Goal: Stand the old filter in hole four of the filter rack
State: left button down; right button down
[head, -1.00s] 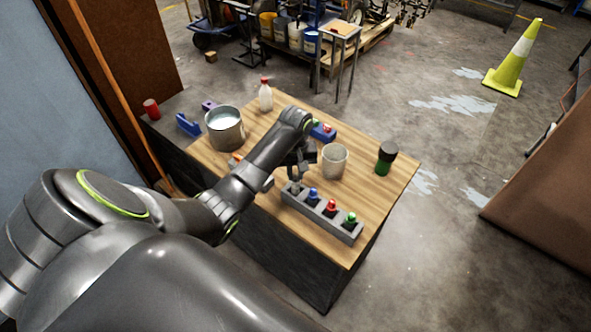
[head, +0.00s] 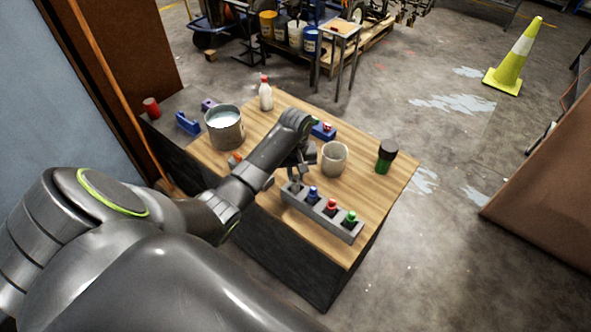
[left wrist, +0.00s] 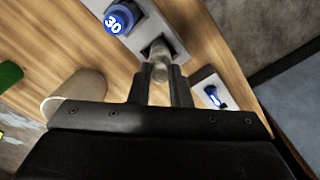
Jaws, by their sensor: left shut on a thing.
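The grey filter rack (head: 318,222) lies along the front right of the wooden table. Three of its holes hold filters with blue (head: 312,193), red (head: 331,205) and green (head: 350,217) tops. My left gripper (head: 296,177) is over the rack's left end. In the left wrist view, its fingers (left wrist: 160,88) are shut on the old filter (left wrist: 160,66), a pale grey-beige piece. My right gripper is out of view.
A beige cup (head: 334,160) stands just behind the rack, with a dark green-based jar (head: 386,157) to its right. A metal pot (head: 225,128) and a red-capped bottle (head: 265,96) stand farther back. Bare wood lies between jar and rack.

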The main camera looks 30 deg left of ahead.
pick_arm(q)
jog(key=shift+f, duration=0.15)
jog(key=c, duration=0.9)
grip_release()
jog(key=shift+c, duration=0.2)
jog(key=shift+r, duration=3.5)
